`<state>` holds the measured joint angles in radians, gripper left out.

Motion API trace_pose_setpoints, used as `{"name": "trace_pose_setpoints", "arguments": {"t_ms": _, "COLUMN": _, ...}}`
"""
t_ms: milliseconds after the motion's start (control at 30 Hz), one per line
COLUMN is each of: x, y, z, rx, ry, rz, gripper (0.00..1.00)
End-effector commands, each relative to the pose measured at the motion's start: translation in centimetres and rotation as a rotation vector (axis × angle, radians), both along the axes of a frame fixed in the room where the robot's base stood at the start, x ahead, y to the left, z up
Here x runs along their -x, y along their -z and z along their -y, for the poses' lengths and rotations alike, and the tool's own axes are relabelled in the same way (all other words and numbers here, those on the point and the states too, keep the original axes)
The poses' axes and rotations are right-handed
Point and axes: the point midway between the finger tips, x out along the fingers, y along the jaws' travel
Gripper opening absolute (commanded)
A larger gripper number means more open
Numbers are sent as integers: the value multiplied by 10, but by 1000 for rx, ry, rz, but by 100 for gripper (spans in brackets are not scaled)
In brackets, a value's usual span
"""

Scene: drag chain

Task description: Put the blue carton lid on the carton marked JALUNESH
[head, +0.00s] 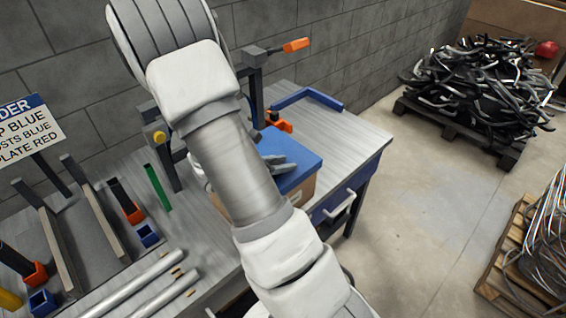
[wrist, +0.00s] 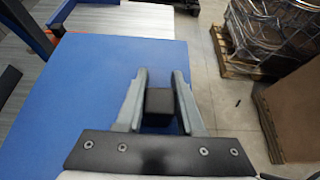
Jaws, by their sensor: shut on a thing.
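The blue carton lid (head: 298,160) is a flat blue panel over a brown cardboard carton (head: 300,194) near the bench's right end. It fills much of the wrist view (wrist: 85,85), with a black block-like knob (wrist: 160,102) on it. My gripper (head: 280,163) is over the lid, its two grey fingers on either side of the knob. The fingers also show in the wrist view (wrist: 161,76), shut on the lid by its knob. My arm hides much of the carton. No marking on it is readable, and I cannot tell whether the lid is fully seated.
The grey workbench (head: 365,140) carries a blue bar (head: 310,97), an orange-handled clamp (head: 296,45) and metal tubes (head: 130,285). A sign (head: 25,128) stands at left. A pallet of black scrap (head: 475,85) stands on the floor at right. The floor between is clear.

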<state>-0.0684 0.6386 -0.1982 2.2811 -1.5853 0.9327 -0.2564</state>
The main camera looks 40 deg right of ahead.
Motion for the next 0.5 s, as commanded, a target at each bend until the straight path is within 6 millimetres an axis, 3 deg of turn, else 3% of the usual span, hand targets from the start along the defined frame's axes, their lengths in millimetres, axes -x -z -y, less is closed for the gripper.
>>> {"name": "trace_pose_setpoints", "arguments": {"t_ms": 500, "x": 0, "y": 15, "z": 0, "rx": 0, "ry": 0, "rz": 0, "gripper": 0}}
